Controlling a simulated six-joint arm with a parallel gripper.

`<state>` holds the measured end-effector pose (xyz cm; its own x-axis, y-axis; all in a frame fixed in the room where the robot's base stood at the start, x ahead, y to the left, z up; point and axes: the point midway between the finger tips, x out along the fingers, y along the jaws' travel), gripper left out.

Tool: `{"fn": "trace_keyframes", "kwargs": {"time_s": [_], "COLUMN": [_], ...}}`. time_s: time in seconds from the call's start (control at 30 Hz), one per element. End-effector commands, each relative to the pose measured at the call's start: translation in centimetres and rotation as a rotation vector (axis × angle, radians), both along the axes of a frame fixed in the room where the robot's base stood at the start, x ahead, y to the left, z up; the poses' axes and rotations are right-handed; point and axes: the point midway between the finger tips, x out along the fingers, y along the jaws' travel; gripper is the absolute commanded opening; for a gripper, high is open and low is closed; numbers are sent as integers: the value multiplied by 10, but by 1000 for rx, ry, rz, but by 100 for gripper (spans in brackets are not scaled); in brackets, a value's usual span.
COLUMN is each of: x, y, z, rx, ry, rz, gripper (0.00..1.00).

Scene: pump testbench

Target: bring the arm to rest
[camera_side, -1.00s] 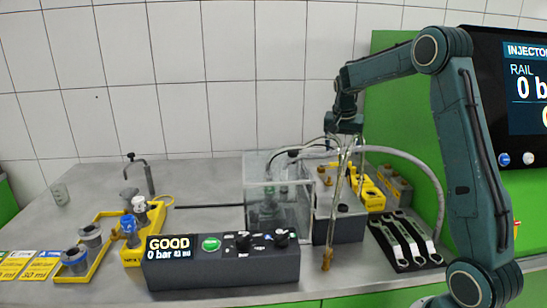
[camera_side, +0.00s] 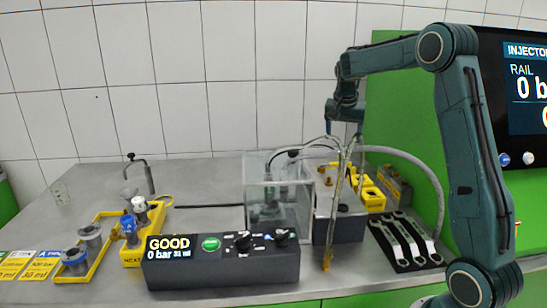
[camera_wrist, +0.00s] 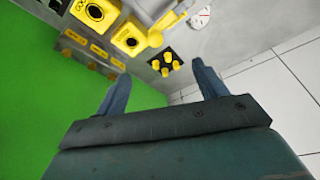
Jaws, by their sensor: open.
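My gripper (camera_side: 344,130) is raised above the back right of the bench in the side view, near the green panel. In the wrist view its two blue-grey fingers (camera_wrist: 163,92) stand wide apart with nothing between them. The fingers are clear of the bench and the parts below. In the side view the fingertips are small and partly hidden behind the hoses.
Below my gripper are yellow holders (camera_side: 370,193), a clear box (camera_side: 275,190) and hoses (camera_side: 420,165). A black tray of wrenches (camera_side: 405,242) lies at the right. A control box (camera_side: 222,266) reads GOOD, 0 bar. A screen (camera_side: 520,80) hangs at right.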

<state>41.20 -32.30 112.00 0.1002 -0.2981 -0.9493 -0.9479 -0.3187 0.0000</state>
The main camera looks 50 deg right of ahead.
Motion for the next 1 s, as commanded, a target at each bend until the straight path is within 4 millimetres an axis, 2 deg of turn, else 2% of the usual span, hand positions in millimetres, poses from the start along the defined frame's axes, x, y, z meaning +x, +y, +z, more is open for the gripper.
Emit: {"fn": "trace_keyframes", "kwargs": {"time_s": [0.17,0.37,0.67,1.0], "x": [0,-5,-28,-76], "y": [4,29,102,185], "z": [3,17,49,69], "rx": [-1,-5,-19,-39], "ry": [-3,-10,-34,-62], "rz": [12,83,300,574], "gripper": [71,71,71,71]}}
